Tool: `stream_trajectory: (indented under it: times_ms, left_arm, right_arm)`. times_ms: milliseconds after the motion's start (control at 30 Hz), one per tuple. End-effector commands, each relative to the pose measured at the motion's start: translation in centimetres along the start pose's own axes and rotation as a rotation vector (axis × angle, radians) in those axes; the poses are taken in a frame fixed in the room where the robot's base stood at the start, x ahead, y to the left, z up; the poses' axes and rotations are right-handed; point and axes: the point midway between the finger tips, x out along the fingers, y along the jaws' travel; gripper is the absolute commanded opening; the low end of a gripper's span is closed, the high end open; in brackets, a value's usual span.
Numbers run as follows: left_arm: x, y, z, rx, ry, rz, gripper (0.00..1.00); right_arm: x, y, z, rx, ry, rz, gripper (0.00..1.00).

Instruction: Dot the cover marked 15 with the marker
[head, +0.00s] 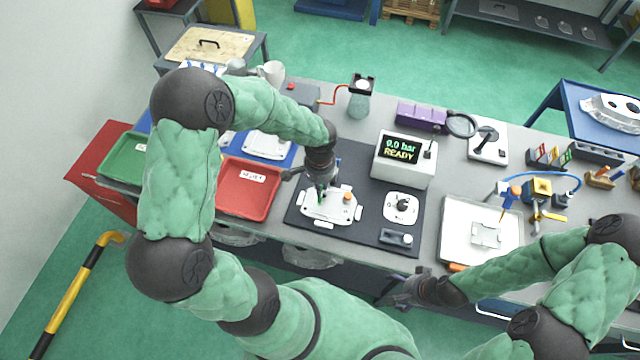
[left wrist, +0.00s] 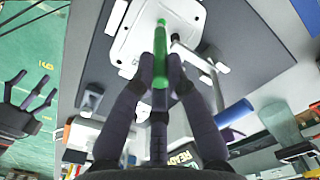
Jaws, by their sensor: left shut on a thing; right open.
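My left gripper (head: 321,186) is shut on a green marker (left wrist: 160,55), which points at a white cast cover (head: 343,208) on the dark mat (head: 372,170). In the left wrist view the marker's far end overlaps the cover (left wrist: 128,38); I cannot tell whether it touches. The gripper hides part of the cover, and no number is readable on it. An orange-topped part (head: 347,197) stands at the cover's right side. My right gripper (head: 388,298) is open and empty at the table's front edge.
A red tray (head: 236,207) and a green tray (head: 118,166) lie left of the mat. A white box with a display reading "0.0 bar READY" (head: 404,168) stands behind right. A white tray (head: 452,222) holds a small plate. A magnifier (head: 461,125) stands at the back.

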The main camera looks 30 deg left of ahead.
Motion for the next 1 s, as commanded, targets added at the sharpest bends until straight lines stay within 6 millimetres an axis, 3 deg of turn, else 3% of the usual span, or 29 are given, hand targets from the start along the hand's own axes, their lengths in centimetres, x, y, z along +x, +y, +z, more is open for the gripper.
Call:
stream_trajectory:
  times_ms: [367,1000]
  left_arm:
    - [-0.2,0.1,0.1,0.001,-0.004,0.002,0.0]
    - [-4.7,0.0,0.1,0.001,-0.001,0.0,0.0]
  right_arm:
    - [-0.3,-0.1,0.0,0.0,0.0,0.0,0.87]
    - [-3.2,-1.1,0.1,0.0,0.0,0.0,0.87]
